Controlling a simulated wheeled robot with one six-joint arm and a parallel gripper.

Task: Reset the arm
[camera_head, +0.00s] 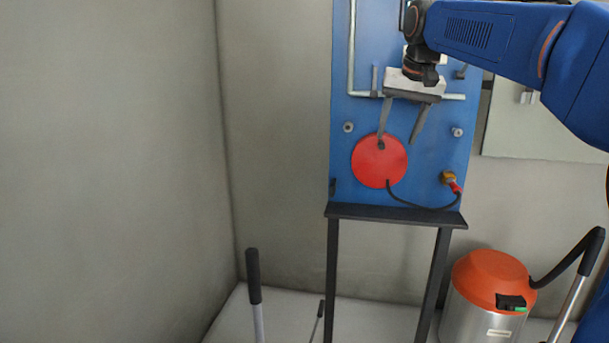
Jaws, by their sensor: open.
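My blue arm (500,32) reaches in from the right at the top. My gripper (402,138) points down in front of the blue panel (345,178). Its two grey fingers are spread apart and nothing shows between them. The left fingertip overlaps the top of the red disc (372,168) in the picture; I cannot tell whether it touches. The right fingertip ends right of the disc, over bare panel.
The panel stands on a dark frame (395,215) and carries pale pipes (352,50) and a black cable (412,205) with a red plug. An orange-topped vacuum (490,275) stands at lower right. A black-gripped handle (253,270) rises at lower left. Left is bare wall.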

